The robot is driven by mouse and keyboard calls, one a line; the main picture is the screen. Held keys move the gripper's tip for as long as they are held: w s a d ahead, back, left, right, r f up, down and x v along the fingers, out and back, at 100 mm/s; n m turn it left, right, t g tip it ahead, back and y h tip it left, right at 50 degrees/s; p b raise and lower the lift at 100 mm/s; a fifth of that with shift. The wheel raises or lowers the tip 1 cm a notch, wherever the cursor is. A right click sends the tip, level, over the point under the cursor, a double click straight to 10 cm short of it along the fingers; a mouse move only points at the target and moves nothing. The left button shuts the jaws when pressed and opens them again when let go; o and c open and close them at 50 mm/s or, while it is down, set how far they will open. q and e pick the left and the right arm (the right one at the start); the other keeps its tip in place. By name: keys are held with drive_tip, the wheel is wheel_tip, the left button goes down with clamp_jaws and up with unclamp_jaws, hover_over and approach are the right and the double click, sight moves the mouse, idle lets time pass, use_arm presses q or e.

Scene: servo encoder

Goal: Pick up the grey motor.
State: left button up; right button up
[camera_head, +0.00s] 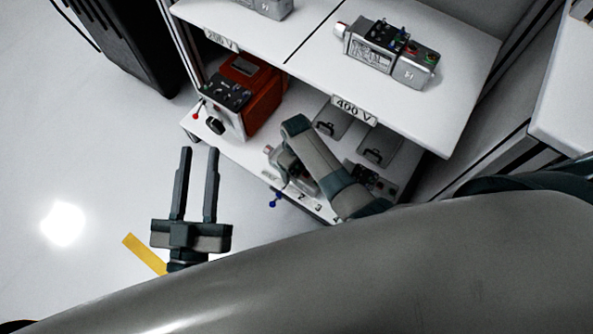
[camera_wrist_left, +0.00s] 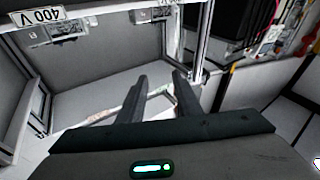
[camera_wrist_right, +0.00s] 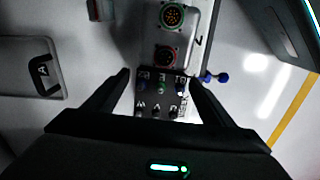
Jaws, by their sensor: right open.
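A grey motor (camera_head: 285,170) is on the lower shelf, partly hidden behind my right arm. In the right wrist view a grey motor body (camera_wrist_right: 185,45) with round connectors and a black terminal panel (camera_wrist_right: 160,95) lies between and beyond the fingers of my right gripper (camera_wrist_right: 160,80). That gripper is open; contact cannot be told. Its fingers are hard to make out in the head view. My left gripper (camera_head: 197,165) is open and empty over the floor, left of the shelves. Its parted fingers (camera_wrist_left: 160,85) also show in the left wrist view.
Another grey motor (camera_head: 385,55) stands on the upper shelf by the 400 V label (camera_head: 354,109). An orange device (camera_head: 250,90) stands on the lower shelf. Small grey lids with handles (camera_head: 378,145) lie behind my right arm.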

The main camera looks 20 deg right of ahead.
sight(296, 167)
wheel_tip(296, 167, down, 3)
drive_tip(key=shift+r+b, duration=0.2)
drive_tip(key=shift+b, duration=0.35)
use_arm(q)
drive_tip(key=shift+s+r+t+h, duration=0.2)
drive_tip(key=shift+s+r+t, duration=0.3)
drive_tip(key=shift+r, duration=0.3)
drive_tip(key=shift+s+r+t+h, duration=0.2)
drive_tip(key=shift+s+r+t, duration=0.3)
drive_tip(key=shift+r, duration=0.35)
drive_tip(key=shift+s+r+t+h, duration=0.2)
drive_tip(key=shift+s+r+t, duration=0.2)
drive_tip(key=shift+r+t, duration=0.3)
use_arm(e)
drive_tip(key=shift+f, duration=0.2)
drive_tip(key=c, duration=1.5)
drive_tip(key=shift+w+r, duration=0.1)
drive_tip(key=shift+c, duration=0.6)
use_arm(q)
drive_tip(key=shift+w, duration=0.15)
use_arm(e)
drive_tip(key=shift+r, duration=0.15)
